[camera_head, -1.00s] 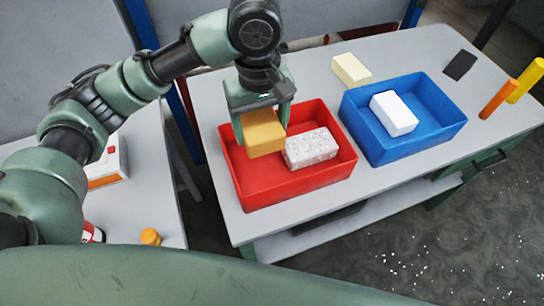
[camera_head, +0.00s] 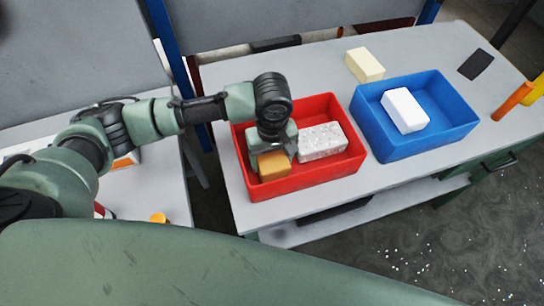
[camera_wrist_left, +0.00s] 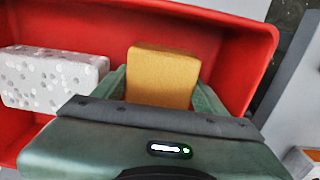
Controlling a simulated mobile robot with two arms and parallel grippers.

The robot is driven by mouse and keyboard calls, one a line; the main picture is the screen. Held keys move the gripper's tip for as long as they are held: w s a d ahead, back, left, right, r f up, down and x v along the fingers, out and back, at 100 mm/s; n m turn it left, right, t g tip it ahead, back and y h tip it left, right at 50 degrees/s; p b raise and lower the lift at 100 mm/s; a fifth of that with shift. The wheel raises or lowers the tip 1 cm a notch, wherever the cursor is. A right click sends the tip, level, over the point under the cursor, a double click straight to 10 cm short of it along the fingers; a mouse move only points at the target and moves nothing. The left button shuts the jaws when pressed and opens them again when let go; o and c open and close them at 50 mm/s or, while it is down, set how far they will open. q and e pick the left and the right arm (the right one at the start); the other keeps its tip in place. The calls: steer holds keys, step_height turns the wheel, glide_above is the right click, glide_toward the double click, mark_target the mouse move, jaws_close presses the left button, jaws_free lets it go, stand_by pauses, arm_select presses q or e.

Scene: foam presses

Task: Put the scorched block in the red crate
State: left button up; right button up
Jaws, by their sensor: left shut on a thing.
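My left gripper (camera_head: 272,160) is shut on the scorched block (camera_head: 274,167), an orange-brown foam block. It holds the block inside the red crate (camera_head: 309,185), in the left part. In the left wrist view the block (camera_wrist_left: 162,76) sits between the two fingers (camera_wrist_left: 161,92), with the red crate (camera_wrist_left: 232,42) around it. Whether the block touches the crate floor I cannot tell. A white speckled block (camera_head: 322,141) lies in the crate to the right of the held block; it also shows in the left wrist view (camera_wrist_left: 52,78). My right gripper is not in view.
A blue crate (camera_head: 420,147) with a white block (camera_head: 404,110) stands to the right on the grey table. A cream block (camera_head: 364,65) and a dark flat piece (camera_head: 476,64) lie behind.

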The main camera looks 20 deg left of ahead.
mark_target(272, 159)
arm_select(q)
steer(key=o, duration=1.1)
steer(key=shift+f, duration=0.1)
steer(key=shift+o, duration=1.2)
step_height(272, 159, up, 12)
steer(key=b, duration=0.1)
steer(key=shift+b, duration=0.35)
